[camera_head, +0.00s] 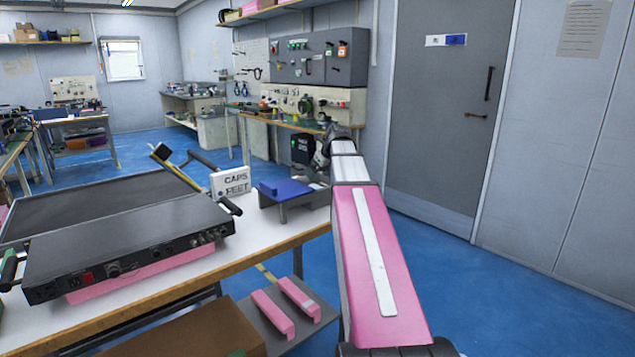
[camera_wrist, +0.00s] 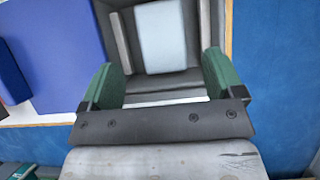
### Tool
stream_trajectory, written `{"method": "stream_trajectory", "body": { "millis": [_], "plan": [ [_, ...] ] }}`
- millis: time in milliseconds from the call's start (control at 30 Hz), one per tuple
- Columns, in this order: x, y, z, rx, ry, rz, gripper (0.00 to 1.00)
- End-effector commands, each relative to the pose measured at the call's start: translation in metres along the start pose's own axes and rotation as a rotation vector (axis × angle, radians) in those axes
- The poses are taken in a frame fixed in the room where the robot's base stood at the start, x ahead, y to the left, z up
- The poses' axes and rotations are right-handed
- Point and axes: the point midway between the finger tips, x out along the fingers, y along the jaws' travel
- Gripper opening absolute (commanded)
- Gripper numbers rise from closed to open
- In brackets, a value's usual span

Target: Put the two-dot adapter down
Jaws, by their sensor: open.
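My gripper (camera_wrist: 160,80) is open in the wrist view, with green pads on both sides. Beyond and between the pads is a pale grey-blue block (camera_wrist: 162,38) lying in a dark grey tray (camera_wrist: 160,88). The block is apart from both pads. No dots show on it, so I cannot tell if it is the two-dot adapter. In the head view my arm reaches over the bench's right end and the fingertips cannot be made out.
A blue-topped stand (camera_head: 287,189) sits by the bench's right end; its blue top (camera_wrist: 55,50) fills the wrist view's left. A white "CAPS FEET" box (camera_head: 230,181) and a black transceiver (camera_head: 125,245) are left of it. Blue floor lies right.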

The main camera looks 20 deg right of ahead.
Motion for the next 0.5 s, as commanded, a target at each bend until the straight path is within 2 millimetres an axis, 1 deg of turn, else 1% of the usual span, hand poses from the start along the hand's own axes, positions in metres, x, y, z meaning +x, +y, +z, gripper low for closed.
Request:
{"method": "stream_trajectory", "body": {
  "millis": [33,200,333,500],
  "plan": [
    [-0.011,0.0,0.0,0.0,-0.002,-0.002,0.87],
    [-0.036,0.0,0.0,0.0,-0.002,-0.001,0.87],
    [-0.048,0.0,0.0,0.0,-0.001,-0.001,0.87],
    [-0.056,0.0,0.0,0.0,-0.001,0.0,0.87]
  ]
}}
